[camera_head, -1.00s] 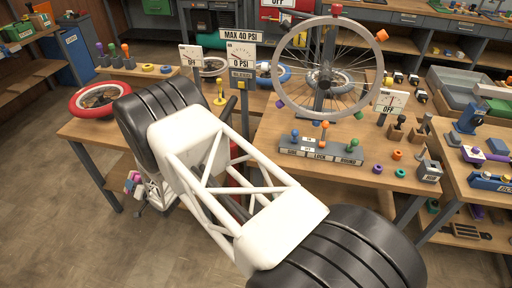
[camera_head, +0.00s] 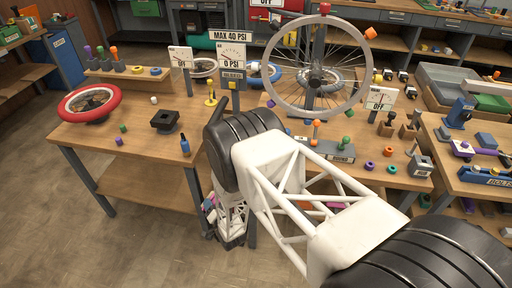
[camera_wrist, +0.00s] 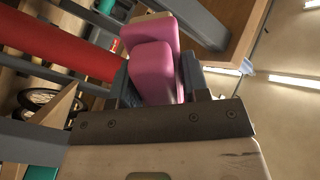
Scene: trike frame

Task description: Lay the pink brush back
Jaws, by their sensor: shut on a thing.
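The pink brush (camera_wrist: 152,58) shows in the wrist view as two pink blocks, one in front of the other, between the dark fingers of my gripper (camera_wrist: 160,88). My gripper is shut on it. In the head view my gripper (camera_head: 212,222) hangs low in front of the workbench's front edge, below the bench top.
The left workbench (camera_head: 140,140) holds a red-rimmed wheel (camera_head: 90,102), a black block (camera_head: 164,121) and a blue bottle (camera_head: 185,146). A large spoked wheel (camera_head: 315,110) stands behind my arm. Bench legs and a red bar (camera_wrist: 60,45) are close to the gripper. Open floor lies at front left.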

